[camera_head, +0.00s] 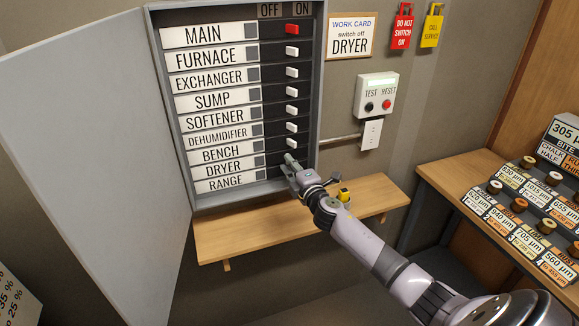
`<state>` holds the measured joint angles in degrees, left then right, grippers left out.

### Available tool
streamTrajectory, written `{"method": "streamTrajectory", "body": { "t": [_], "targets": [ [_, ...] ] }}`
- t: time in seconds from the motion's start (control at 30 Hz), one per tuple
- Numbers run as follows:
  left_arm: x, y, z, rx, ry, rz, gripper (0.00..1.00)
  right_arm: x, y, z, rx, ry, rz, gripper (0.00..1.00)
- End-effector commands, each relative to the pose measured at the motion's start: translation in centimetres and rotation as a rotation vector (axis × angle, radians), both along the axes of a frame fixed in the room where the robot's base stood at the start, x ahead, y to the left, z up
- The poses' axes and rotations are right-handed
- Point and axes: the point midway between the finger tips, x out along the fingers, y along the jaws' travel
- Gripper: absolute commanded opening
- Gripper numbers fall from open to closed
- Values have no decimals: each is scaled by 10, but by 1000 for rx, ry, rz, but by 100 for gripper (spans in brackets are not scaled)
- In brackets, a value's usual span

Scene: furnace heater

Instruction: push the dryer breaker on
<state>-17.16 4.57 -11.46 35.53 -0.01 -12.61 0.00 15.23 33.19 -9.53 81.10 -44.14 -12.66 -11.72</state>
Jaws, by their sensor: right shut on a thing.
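The open breaker panel (316,110) has OFF and ON columns. The DRYER label (225,169) is second from the bottom. My right gripper (289,158) reaches in from the lower right, with its tip at the dryer row. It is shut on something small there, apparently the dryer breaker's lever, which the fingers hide. I cannot tell that lever's position. The bench lever (291,143) just above and the other visible white levers sit toward the ON side, as does the red main lever (292,29). My left gripper is not in view.
The panel's grey door (95,130) stands open at left. A wooden shelf (240,232) lies below, bearing a small yellow and black object (344,194). A work card (351,36) reads "switch off DRYER". A test/reset box (377,95) and tags hang right.

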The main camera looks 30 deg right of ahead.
Motion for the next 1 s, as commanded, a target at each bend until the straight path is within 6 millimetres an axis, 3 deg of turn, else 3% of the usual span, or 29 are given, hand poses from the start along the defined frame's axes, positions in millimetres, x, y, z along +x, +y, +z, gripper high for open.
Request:
{"method": "streamTrajectory", "body": {
  "t": [0.27,0.7,1.0],
  "targets": [
    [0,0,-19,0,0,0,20,-4,-13,-5,-7,3,192,0],
    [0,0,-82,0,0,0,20,-3,-31,-7,-4,0,542,0],
    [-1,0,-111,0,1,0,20,-2,-37,-4,-2,0,670,0]
  ]
}}
